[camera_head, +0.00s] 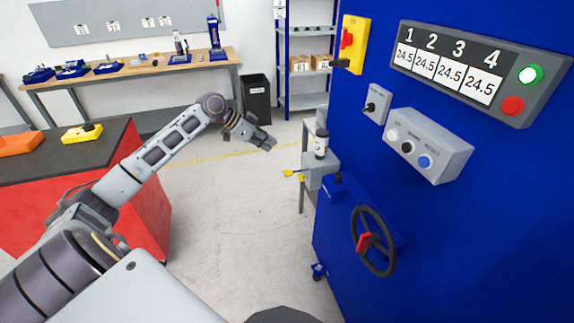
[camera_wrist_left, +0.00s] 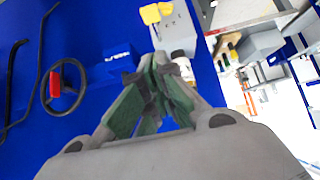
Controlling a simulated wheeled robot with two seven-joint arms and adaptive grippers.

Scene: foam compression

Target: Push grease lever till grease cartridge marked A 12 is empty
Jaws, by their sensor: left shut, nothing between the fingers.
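The grease unit (camera_head: 316,172) is a grey box on the side of the blue machine. Its lever has yellow ends (camera_head: 293,175) and sticks out to the left; the yellow also shows at the top of the left wrist view (camera_wrist_left: 156,13). A dark and white cartridge (camera_head: 321,144) stands upright on the unit; its marking is too small to read. My left gripper (camera_head: 267,144) is shut and empty, in the air left of the unit and apart from the lever. In the left wrist view its green-padded fingers (camera_wrist_left: 150,75) partly cover the cartridge (camera_wrist_left: 179,58). My right gripper is not in view.
The blue machine (camera_head: 500,220) fills the right side, with a handwheel (camera_head: 373,241), a button box (camera_head: 430,146) and a display panel (camera_head: 470,72). A red cabinet (camera_head: 150,200) stands at the left. The floor between is clear. A workbench (camera_head: 130,73) stands at the back.

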